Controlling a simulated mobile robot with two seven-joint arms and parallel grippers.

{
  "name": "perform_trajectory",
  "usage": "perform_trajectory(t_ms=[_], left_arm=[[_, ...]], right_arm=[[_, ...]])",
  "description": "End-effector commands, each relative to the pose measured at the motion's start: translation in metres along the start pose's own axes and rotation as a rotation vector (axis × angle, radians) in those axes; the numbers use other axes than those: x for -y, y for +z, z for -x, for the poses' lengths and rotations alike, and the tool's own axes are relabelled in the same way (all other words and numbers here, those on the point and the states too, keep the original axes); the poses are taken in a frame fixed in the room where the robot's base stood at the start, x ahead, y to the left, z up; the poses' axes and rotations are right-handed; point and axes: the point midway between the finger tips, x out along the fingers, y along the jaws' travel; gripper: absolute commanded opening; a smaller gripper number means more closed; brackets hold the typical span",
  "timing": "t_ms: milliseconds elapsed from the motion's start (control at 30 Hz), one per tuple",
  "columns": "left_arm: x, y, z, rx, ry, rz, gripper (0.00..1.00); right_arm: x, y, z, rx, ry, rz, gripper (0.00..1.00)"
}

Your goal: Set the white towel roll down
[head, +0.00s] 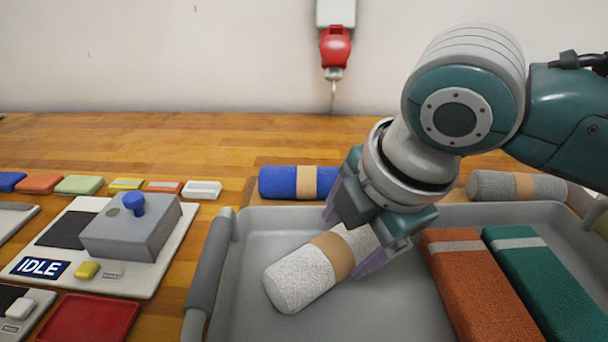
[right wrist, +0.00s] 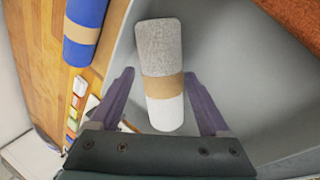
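The white towel roll (head: 296,279), speckled white with a tan band, lies on its side in the grey tray (head: 254,229), near the tray's left side. It also shows in the right wrist view (right wrist: 160,50). My right gripper (head: 343,248) is above the roll, with one purple finger on each side of it. In the right wrist view the fingers are spread, with a gap between each finger and the roll. The roll's far end is partly hidden by the gripper in the head view. My left gripper is not in view.
An orange folded piece (head: 476,290) and a green one (head: 553,282) lie in the tray's right part. A blue roll (head: 285,182) and a grey roll (head: 495,186) lie behind the tray. A device marked IDLE (head: 98,272) and a red pad (head: 94,318) stand left of it.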

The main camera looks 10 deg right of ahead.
Motion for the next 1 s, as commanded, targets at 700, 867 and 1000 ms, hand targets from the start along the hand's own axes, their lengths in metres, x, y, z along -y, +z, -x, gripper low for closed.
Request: perform_trajectory(t_ms=[700,867,1000], left_arm=[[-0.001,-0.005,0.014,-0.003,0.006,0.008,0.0],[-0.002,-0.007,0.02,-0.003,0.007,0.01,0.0],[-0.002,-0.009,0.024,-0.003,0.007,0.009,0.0]], right_arm=[[-0.004,0.0,0.054,-0.001,0.006,0.002,0.97],[-0.004,0.0,0.089,0.0,0.005,0.001,0.97],[-0.003,0.0,0.111,-0.001,0.003,0.0,0.97]])
